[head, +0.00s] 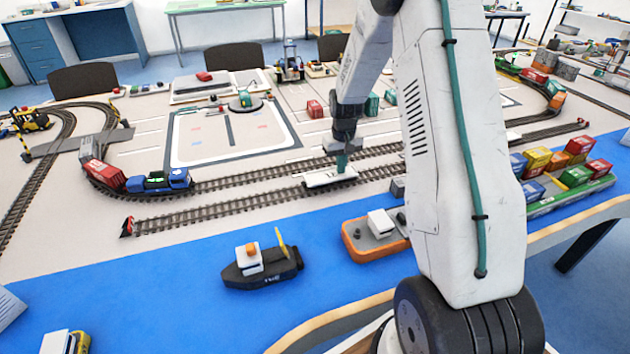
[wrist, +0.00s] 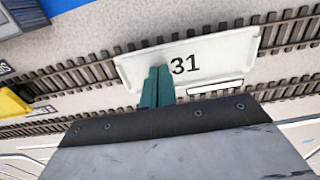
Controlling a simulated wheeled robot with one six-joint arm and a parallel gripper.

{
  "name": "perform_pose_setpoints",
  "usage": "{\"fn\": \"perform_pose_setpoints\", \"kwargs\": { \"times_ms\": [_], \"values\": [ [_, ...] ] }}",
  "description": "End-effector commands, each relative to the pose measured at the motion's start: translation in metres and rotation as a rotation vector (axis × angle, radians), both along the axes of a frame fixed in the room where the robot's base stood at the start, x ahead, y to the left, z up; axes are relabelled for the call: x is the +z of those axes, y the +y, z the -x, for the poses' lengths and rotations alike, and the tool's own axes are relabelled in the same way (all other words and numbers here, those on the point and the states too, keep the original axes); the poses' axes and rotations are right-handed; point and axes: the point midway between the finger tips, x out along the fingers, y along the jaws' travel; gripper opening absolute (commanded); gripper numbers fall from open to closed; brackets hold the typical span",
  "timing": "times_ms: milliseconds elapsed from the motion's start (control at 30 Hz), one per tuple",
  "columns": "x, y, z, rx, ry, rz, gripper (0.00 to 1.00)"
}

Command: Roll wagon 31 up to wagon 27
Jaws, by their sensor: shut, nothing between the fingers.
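Wagon 31 (head: 330,177) is a low white flat wagon on the track nearer the blue strip, right of the middle in the head view. In the wrist view wagon 31 (wrist: 215,62) shows its black number on the deck. My gripper (head: 341,160) is shut and empty, its green fingers pointing down at the wagon. In the wrist view the fingers (wrist: 157,86) overlap the left part of the deck, left of the number; I cannot tell whether they touch it. No number 27 can be read in either view.
A blue locomotive (head: 166,181) with red wagons (head: 103,175) stands on the curved track to the left. A red buffer stop (head: 127,227) ends the nearer track. Boats (head: 262,266) lie on the blue strip. The rails left of wagon 31 look clear.

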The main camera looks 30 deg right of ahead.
Motion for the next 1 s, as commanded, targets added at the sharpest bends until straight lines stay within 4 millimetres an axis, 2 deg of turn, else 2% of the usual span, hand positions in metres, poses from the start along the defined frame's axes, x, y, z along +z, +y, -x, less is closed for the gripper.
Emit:
{"fn": "perform_pose_setpoints", "kwargs": {
  "times_ms": [1000],
  "values": [
    [0.000, -0.061, 0.013, -0.003, 0.001, 0.000, 0.00]
  ]
}}
